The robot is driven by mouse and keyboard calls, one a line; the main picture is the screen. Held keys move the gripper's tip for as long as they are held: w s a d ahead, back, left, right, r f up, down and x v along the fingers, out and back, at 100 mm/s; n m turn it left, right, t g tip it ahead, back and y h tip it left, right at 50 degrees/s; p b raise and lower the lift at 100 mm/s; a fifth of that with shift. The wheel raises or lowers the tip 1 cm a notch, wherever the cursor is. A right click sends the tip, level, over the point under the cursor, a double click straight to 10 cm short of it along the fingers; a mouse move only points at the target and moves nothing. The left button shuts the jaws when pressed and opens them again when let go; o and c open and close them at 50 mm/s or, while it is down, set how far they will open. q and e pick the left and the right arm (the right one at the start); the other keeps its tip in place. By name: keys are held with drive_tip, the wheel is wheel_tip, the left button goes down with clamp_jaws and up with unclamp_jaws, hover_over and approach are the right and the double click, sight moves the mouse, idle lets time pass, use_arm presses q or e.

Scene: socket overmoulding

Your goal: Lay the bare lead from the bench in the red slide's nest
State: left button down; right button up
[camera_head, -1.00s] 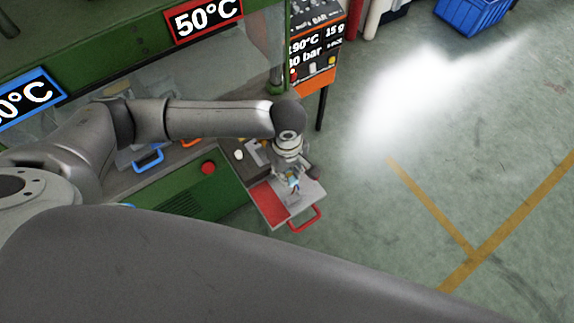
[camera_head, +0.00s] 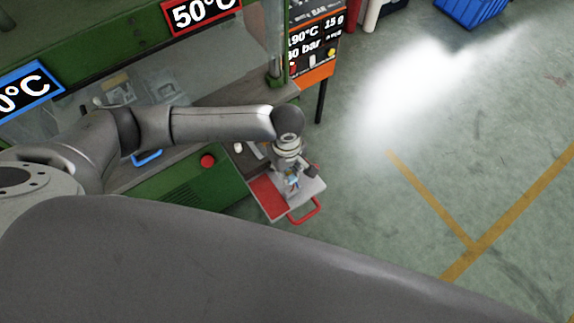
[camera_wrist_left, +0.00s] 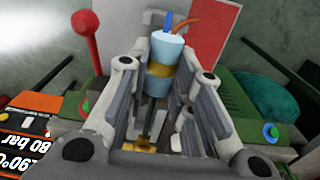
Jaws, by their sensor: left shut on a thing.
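My left gripper (camera_head: 291,181) is over the pulled-out red slide (camera_head: 267,197) at the corner of the green machine. In the left wrist view the gripper (camera_wrist_left: 160,68) is shut on the bare lead (camera_wrist_left: 167,50). The lead has a pale blue body, a brass-coloured band and a blue and an orange wire. It also shows small and bluish in the head view (camera_head: 293,182). The slide has a red part, a pale grey plate and a red handle (camera_head: 304,212). The nest is hidden by the gripper, so I cannot tell whether the lead touches it. My right gripper is out of view.
A red button (camera_head: 207,161) is on the green machine. A control panel (camera_head: 314,50) stands behind the slide. A red ball-topped lever (camera_wrist_left: 88,32) rises beside the gripper in the wrist view. The floor right of the slide is clear.

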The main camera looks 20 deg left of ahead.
use_arm(q)
drive_tip(key=shift+f+b, duration=0.65)
drive_tip(key=shift+f, duration=1.65)
drive_tip(key=shift+s+f, duration=0.15)
drive_tip(key=c, duration=1.2)
unclamp_jaws()
drive_tip(key=shift+f, duration=0.1)
wheel_tip(320, 180, up, 12)
drive_tip(key=shift+r, duration=0.1)
